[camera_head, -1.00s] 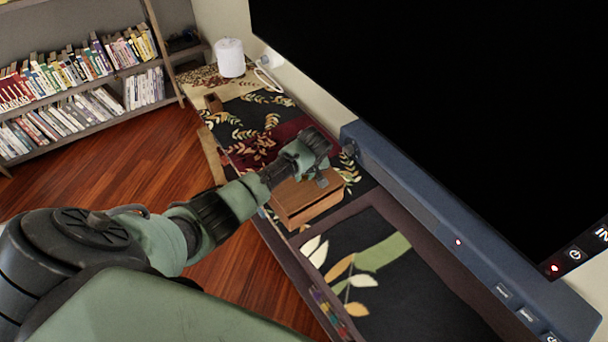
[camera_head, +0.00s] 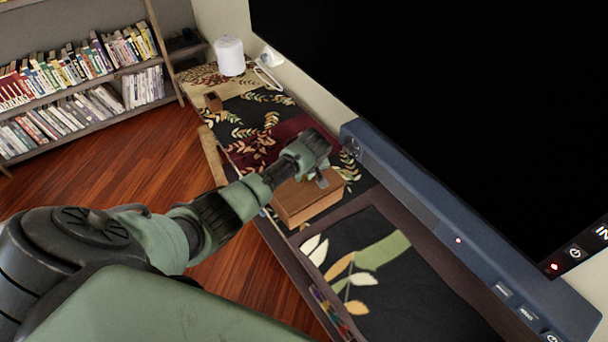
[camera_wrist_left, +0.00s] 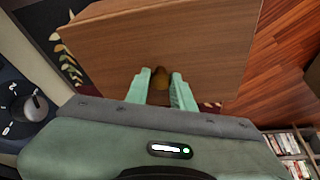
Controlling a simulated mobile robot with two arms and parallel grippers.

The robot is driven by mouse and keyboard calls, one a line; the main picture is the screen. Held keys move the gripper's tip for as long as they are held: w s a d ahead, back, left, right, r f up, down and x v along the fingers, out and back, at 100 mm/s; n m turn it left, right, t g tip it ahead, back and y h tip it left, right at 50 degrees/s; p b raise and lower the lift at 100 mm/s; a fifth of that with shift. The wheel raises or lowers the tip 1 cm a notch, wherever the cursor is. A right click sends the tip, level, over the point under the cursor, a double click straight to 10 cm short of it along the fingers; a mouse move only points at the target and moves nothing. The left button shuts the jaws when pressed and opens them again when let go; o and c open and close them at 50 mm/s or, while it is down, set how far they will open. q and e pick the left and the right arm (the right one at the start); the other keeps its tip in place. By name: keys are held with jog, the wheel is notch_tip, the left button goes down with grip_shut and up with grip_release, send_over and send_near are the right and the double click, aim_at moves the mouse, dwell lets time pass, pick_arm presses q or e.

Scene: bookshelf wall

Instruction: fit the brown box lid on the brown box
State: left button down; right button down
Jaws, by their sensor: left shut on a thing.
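The brown box (camera_head: 312,209) stands on the patterned cloth below the large screen in the head view. The brown box lid (camera_head: 292,193) is on top of it, and I cannot tell whether it sits fully flush. My left gripper (camera_head: 319,178) is over the lid. In the left wrist view the lid's flat wooden top (camera_wrist_left: 175,40) fills the upper middle. There my left gripper (camera_wrist_left: 161,88) has its two green fingers on either side of the lid's small brown knob (camera_wrist_left: 160,79), shut on it. The right gripper is not in view.
A blue-grey bar (camera_head: 450,232) runs under the black screen (camera_head: 460,110), close to the box's right. A white cylinder (camera_head: 230,57) and a small brown block (camera_head: 213,102) stand farther back. The dark leaf-patterned surface (camera_head: 385,290) in front is clear.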

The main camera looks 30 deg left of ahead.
aim_at(307, 190)
pick_arm(q)
jog(key=shift+f+b, duration=0.3)
jog(key=shift+f, duration=0.25)
jog(key=c, duration=1.1)
grip_release()
jog(key=shift+r, duration=0.1)
jog(key=v, duration=0.7)
jog(key=shift+s+d+r, duration=0.1)
jog(key=shift+s+r, duration=0.05)
jog(key=shift+r, duration=0.15)
